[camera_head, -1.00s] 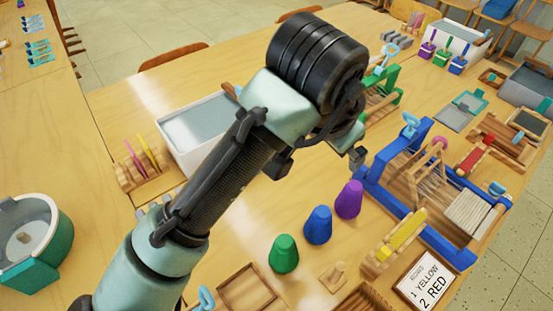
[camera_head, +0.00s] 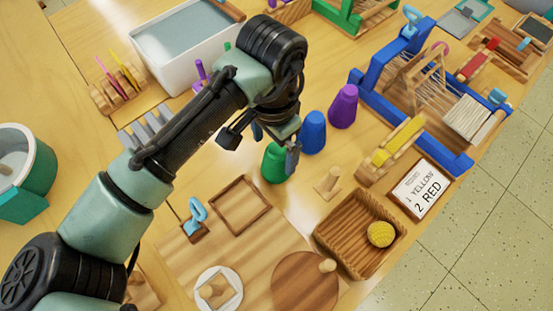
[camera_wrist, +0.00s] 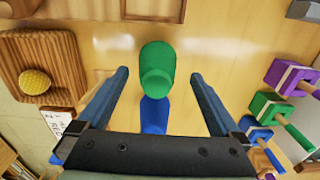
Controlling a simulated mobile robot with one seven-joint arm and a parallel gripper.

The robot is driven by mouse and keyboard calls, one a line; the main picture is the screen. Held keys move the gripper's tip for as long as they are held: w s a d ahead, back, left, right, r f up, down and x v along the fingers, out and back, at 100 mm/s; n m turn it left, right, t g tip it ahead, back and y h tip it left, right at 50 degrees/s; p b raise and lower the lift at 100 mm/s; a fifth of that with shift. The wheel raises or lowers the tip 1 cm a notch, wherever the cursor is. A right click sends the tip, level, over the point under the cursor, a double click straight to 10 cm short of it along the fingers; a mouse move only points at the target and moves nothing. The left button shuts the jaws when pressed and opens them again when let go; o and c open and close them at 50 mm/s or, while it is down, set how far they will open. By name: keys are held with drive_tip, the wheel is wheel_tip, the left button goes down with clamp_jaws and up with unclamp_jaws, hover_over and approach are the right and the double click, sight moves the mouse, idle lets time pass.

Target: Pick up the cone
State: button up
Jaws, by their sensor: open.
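Three cones stand upright in a row on the wooden table: a green cone (camera_head: 272,166), a blue cone (camera_head: 314,133) and a purple cone (camera_head: 343,106). My gripper (camera_head: 276,148) is open and empty, right over the green cone and partly hiding it in the head view. In the wrist view, the green cone (camera_wrist: 157,68) shows between the two spread fingers of my gripper (camera_wrist: 160,73). Neither finger clearly touches it. The blue cone (camera_wrist: 154,115) is just beyond it, partly hidden. The purple cone is not clear in the wrist view.
A wooden peg (camera_head: 328,184) stands close to the green cone. A wooden tray (camera_head: 328,236) with a yellow ball (camera_head: 381,233) lies in front. A blue loom frame (camera_head: 372,102) is at the right, a white bin (camera_head: 160,75) behind. An empty wooden frame (camera_head: 241,230) lies nearby.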

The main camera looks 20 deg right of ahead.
sight(272, 169)
drive_tip(key=f, duration=0.4)
drive_tip(key=shift+s+d+f+b, duration=0.1)
drive_tip(key=shift+d+f+b, duration=0.1)
drive_tip(key=shift+b, duration=0.1)
drive_tip(key=shift+r, duration=0.1)
drive_tip(key=c, duration=1.5)
